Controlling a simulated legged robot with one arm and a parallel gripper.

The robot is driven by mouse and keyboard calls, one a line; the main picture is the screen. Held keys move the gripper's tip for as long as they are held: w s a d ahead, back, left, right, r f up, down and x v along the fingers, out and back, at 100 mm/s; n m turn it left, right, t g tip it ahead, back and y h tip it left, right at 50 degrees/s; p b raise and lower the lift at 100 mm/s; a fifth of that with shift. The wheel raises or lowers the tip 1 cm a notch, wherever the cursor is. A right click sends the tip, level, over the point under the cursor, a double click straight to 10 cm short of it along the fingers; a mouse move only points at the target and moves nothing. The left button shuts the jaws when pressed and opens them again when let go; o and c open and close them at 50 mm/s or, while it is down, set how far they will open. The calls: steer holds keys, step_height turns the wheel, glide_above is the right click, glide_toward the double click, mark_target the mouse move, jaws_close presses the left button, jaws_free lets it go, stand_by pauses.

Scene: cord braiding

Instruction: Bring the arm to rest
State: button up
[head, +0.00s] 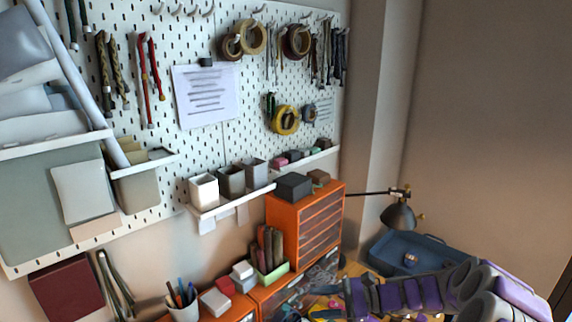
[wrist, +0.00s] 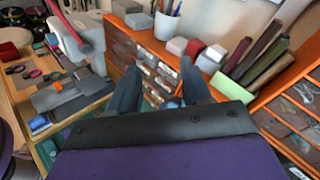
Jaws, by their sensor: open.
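My gripper (wrist: 160,88) shows in the wrist view as two dark fingers spread apart, with nothing between them. It is in front of an orange cabinet with small clear drawers (wrist: 160,70). In the head view my purple and grey arm reaches in from the lower right, low over the cluttered worktop. Its fingertips are hard to make out there among the clutter.
A tall orange drawer unit (head: 306,222), a black lamp (head: 398,215) and a blue tray (head: 420,252) stand near my arm. A pegboard (head: 150,60) with cords and tape rolls covers the wall. A grey machine (wrist: 78,40) stands left in the wrist view.

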steer(key=s+a+r+n+g+h, duration=0.3)
steer(key=s+n, duration=0.1)
steer(key=s, duration=0.5)
steer(key=s+a+r+n+g+h, duration=0.2)
steer(key=s+a+r+n+h, duration=0.15)
steer(key=s, duration=0.65)
steer(key=s+d+n+t+h, duration=0.1)
steer(key=s+d+n+h, duration=0.2)
steer(key=s, duration=0.6)
steer(key=s+d+f+n+t+h, duration=0.1)
steer(key=s+d+n+h, duration=0.3)
steer(key=s+d+h, duration=0.2)
steer(key=s+d, duration=0.2)
steer(key=s, duration=0.1)
steer(key=shift+d+f, duration=0.25)
steer(key=shift+f, duration=0.05)
